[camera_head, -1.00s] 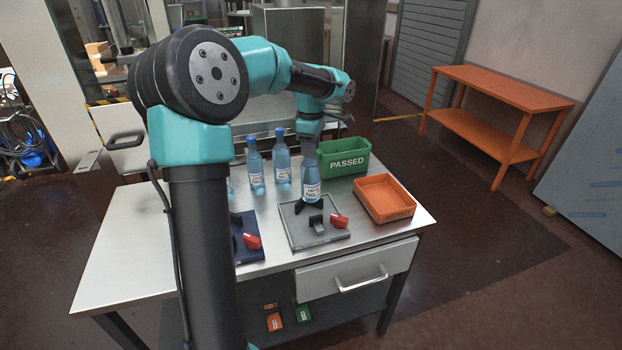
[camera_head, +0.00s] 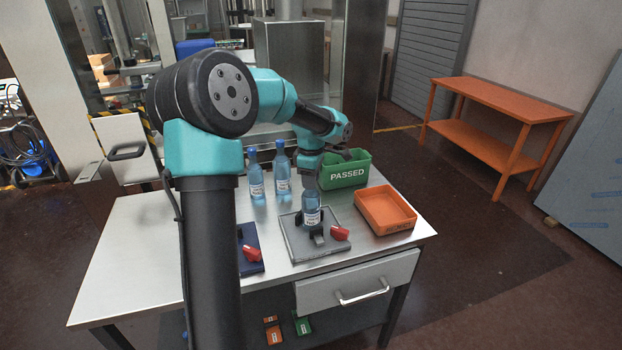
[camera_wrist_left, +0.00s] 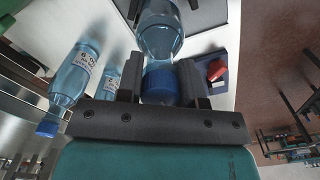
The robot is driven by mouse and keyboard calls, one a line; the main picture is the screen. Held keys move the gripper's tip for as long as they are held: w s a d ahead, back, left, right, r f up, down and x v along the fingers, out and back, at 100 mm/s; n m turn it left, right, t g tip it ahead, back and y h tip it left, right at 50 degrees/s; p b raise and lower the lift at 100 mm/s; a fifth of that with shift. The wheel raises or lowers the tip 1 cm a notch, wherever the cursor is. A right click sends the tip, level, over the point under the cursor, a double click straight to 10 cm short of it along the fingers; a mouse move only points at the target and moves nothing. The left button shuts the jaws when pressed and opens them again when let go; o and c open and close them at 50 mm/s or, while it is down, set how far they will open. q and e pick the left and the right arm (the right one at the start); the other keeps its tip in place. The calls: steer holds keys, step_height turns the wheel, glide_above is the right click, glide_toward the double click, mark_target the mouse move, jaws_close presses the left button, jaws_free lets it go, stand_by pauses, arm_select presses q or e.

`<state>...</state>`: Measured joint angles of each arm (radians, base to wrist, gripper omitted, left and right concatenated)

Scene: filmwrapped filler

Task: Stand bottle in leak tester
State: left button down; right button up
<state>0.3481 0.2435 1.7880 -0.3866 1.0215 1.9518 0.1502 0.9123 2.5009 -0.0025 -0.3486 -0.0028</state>
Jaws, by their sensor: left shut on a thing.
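My left gripper (camera_head: 312,178) is shut on the top of a clear blue bottle with a white label (camera_head: 312,214). The bottle is upright, its lower part at the black jaws of the grey leak tester plate (camera_head: 296,246), which has a red handle. I cannot tell whether its base touches the plate. In the left wrist view the gripper fingers (camera_wrist_left: 159,84) are on either side of the blue cap of the held bottle (camera_wrist_left: 160,32). My right gripper is not in view.
Two more bottles (camera_head: 256,180) (camera_head: 283,172) stand behind the tester. A green PASSED bin (camera_head: 347,176) and an orange tray (camera_head: 386,227) are to the right. A dark blue plate with a red handle (camera_head: 251,266) is to the left, partly hidden by my arm.

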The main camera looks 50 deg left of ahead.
arm_select(q)
steer(key=c, duration=0.8)
jaws_free()
steer(key=shift+f, duration=0.1)
steer(key=shift+o, duration=0.2)
step_height(320, 180, up, 12)
stand_by(0.3)
